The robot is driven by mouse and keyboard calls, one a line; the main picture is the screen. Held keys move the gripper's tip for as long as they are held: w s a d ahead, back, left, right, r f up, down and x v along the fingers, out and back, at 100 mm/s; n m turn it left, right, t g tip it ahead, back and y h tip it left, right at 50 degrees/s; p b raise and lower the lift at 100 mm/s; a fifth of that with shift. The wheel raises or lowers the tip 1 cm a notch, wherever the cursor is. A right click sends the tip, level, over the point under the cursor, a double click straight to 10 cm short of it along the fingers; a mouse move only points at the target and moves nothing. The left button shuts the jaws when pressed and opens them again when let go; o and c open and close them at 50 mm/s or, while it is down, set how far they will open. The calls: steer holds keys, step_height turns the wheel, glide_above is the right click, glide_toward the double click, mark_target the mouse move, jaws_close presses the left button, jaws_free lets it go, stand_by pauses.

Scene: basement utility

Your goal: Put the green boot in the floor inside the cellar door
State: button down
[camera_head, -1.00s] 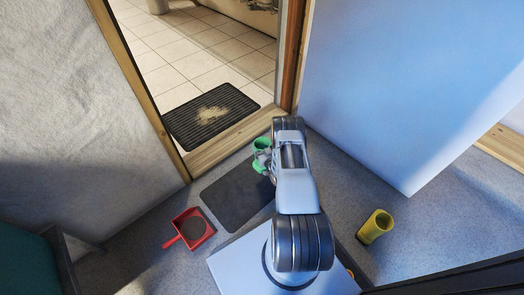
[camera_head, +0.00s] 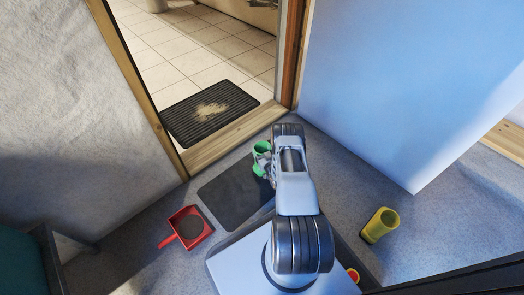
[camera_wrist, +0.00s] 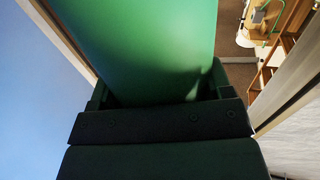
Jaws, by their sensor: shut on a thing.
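The green boot (camera_head: 261,149) is held by my gripper (camera_head: 264,167) beside the doorway, over the far right part of a dark mat. My arm hides part of the boot. In the wrist view the boot (camera_wrist: 160,45) fills the middle between the dark jaws (camera_wrist: 158,92), which are shut on it. The cellar door opening has a wooden threshold (camera_head: 236,128) and frame. Past it lies a pale tiled floor (camera_head: 190,61) with a dark ribbed mat (camera_head: 190,128) bearing a sandy patch.
A dark flat mat (camera_head: 228,196) lies on the grey floor this side of the threshold. A red dustpan (camera_head: 187,229) is left of it. A yellow boot (camera_head: 380,225) stands at right. A blue-white panel (camera_head: 400,80) stands right of the doorway.

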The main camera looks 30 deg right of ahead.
steer(key=shift+f, duration=0.45)
stand_by(0.6)
steer(key=shift+c, duration=1.5)
jaws_free()
steer(key=shift+o, duration=1.4)
steer(key=shift+f, duration=0.2)
